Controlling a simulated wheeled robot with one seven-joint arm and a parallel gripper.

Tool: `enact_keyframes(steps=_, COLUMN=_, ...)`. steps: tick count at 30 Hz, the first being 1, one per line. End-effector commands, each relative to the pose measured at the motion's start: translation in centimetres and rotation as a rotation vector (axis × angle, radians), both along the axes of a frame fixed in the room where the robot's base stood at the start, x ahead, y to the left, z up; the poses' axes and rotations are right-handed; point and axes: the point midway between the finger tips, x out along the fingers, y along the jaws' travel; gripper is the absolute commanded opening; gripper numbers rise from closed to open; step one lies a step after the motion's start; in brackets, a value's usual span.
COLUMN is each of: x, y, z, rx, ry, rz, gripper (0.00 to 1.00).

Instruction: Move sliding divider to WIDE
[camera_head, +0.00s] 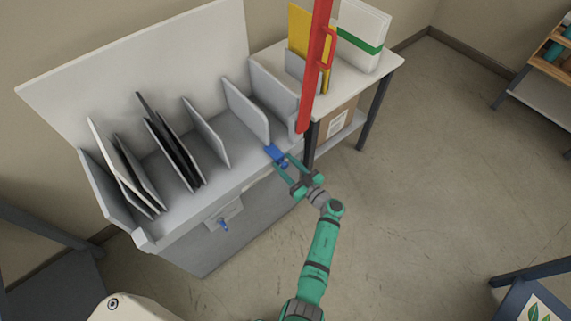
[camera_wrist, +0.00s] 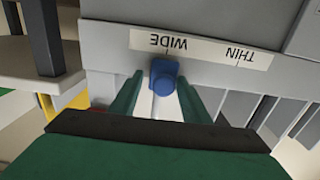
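The sliding divider's blue knob (camera_wrist: 164,76) sits at the front edge of the grey rack (camera_head: 158,222). In the wrist view it is beside the word WIDE on the label strip (camera_wrist: 205,48), away from THIN; the words appear upside down. In the head view the blue knob (camera_head: 275,154) is at the rack's right front, by an upright grey divider panel (camera_head: 246,110); how they join is unclear. My gripper (camera_head: 288,165) is open, its fingers apart on either side of the knob. In the wrist view gaps show between knob and fingertips (camera_wrist: 160,82).
Dark and white boards (camera_head: 122,168) stand between the rack's dividers on the left. A red upright bar (camera_head: 314,75) and a white side table (camera_head: 375,75) stand close right of my gripper.

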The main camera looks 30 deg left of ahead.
Motion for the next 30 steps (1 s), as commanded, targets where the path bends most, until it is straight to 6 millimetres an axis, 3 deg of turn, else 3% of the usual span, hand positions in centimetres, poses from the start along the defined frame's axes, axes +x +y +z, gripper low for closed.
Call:
enact_keyframes(steps=5, x=-0.7, y=-1.7, z=0.0, rx=0.0, ry=0.001, rz=-0.003, gripper=0.43)
enact_keyframes(steps=18, x=-3.8, y=-8.6, z=0.0, rx=0.001, ry=0.0, rz=-0.004, gripper=0.43)
enact_keyframes(steps=30, x=-4.4, y=-9.8, z=0.0, rx=0.0, ry=0.0, rz=-0.001, gripper=0.43)
